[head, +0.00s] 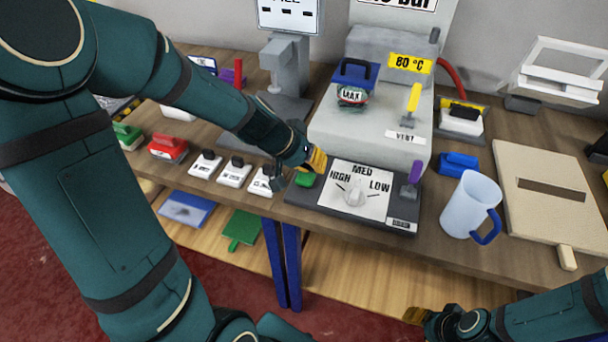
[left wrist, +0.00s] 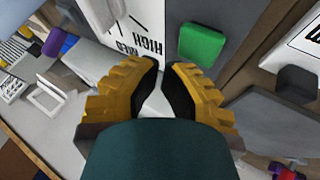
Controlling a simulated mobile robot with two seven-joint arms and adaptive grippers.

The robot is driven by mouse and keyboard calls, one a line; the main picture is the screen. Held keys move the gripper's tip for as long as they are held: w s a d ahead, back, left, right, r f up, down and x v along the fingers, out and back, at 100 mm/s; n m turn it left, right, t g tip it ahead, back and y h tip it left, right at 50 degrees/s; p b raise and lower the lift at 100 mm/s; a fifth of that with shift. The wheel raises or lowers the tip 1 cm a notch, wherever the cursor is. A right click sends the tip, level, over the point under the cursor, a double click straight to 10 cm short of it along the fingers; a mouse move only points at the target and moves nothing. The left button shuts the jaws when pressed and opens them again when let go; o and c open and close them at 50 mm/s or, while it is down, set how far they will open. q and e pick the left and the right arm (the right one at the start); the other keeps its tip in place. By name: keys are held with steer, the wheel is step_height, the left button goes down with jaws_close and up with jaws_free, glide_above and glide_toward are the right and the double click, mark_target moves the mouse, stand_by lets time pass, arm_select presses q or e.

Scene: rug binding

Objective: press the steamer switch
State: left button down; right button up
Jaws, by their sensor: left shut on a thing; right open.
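The control panel (head: 317,192) has a white HIGH, MED, LOW face with a grey dial (head: 355,192). A green button (head: 304,180), which looks like the switch, sits at its left end. It also shows in the left wrist view (left wrist: 202,44), just beyond the fingertips and to the right. My left gripper (head: 317,160) is just behind the green button, apart from it in the wrist view. Its yellow fingers (left wrist: 164,72) are close together on something I cannot make out. My right gripper (head: 428,318) is at the bottom, low in front of the table, its fingers partly hidden.
The grey machine (head: 335,126) with a yellow VENT lever (head: 413,98) stands behind the panel. A purple lever (head: 415,172) is at the panel's right. A jug (head: 466,205) and a beige board (head: 530,212) stand further right. White labelled blocks (head: 234,173) line the left front edge.

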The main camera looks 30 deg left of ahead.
mark_target(312, 177)
arm_select(q)
steer(key=shift+f, duration=0.2)
stand_by(0.5)
steer(key=shift+f, duration=0.3)
steer(key=shift+f, duration=0.5)
stand_by(0.8)
steer(key=shift+r, duration=0.1)
steer(key=shift+r+p, duration=0.65)
steer(key=shift+r, duration=0.25)
step_height(312, 177, up, 6)
steer(key=p, duration=0.4)
stand_by(0.4)
